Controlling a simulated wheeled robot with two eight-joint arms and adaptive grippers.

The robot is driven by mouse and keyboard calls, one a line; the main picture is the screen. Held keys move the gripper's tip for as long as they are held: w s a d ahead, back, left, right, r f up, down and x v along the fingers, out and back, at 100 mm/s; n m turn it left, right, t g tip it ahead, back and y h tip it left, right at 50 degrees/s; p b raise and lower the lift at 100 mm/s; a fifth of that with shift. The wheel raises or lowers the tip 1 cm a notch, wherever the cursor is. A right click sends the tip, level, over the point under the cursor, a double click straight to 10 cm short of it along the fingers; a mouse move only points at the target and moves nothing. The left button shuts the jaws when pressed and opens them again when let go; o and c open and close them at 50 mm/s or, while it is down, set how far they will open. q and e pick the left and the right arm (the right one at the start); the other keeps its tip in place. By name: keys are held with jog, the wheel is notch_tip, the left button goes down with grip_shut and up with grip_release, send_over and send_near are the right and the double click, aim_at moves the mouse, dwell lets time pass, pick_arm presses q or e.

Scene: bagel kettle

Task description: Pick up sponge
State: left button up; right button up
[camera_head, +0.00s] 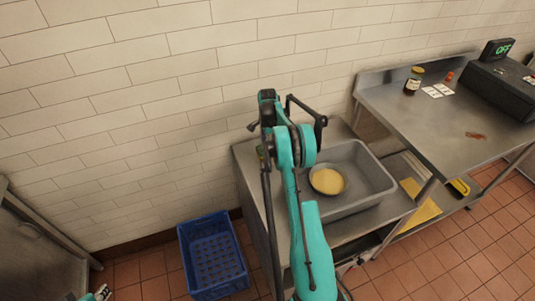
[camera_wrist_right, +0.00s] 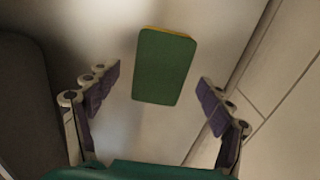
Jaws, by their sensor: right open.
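The sponge (camera_wrist_right: 163,67) is a green block with a thin yellow edge. In the right wrist view it lies on a smooth grey metal surface, ahead of and between my right gripper's fingers. My right gripper (camera_wrist_right: 158,86) is open, with a purple-padded finger to either side and nothing held. In the head view my right arm hides most of that spot; only a small green patch shows beside it, and the gripper cannot be made out. A small teal and white piece of my left arm (camera_head: 100,294) shows at the bottom left edge.
A grey sink basin (camera_head: 372,165) holding a round pan (camera_head: 328,181) with yellow contents is right of my arm. A tiled wall (camera_head: 150,100) stands behind. A blue crate (camera_head: 212,256) is on the floor. A metal table (camera_head: 440,115) carries a jar (camera_head: 413,82) and a dark machine (camera_head: 502,88).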

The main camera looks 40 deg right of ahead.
notch_tip(320, 180, down, 2)
jog(key=shift+f, duration=0.2)
pick_arm(q)
jog(key=shift+f, duration=0.45)
pick_arm(e)
jog(key=shift+r, duration=0.1)
jog(key=c, duration=0.8)
jog(key=shift+r, duration=0.6)
jog(key=r, duration=0.1)
jog(key=r+p, duration=0.1)
jog(key=d+r+p, duration=0.1)
jog(key=shift+s+r, duration=0.25)
jog(key=shift+r, duration=0.15)
pick_arm(q)
notch_tip(320, 180, up, 5)
jog(key=p, duration=0.3)
jog(key=shift+r, duration=0.2)
pick_arm(e)
jog(key=s+d+r, duration=0.1)
jog(key=d+r, duration=0.1)
jog(key=d, duration=0.1)
jog(key=s+d+r, duration=0.2)
jog(key=d, duration=0.1)
jog(key=s+d+r, duration=0.2)
jog(key=d, duration=0.1)
jog(key=shift+s+d, duration=0.1)
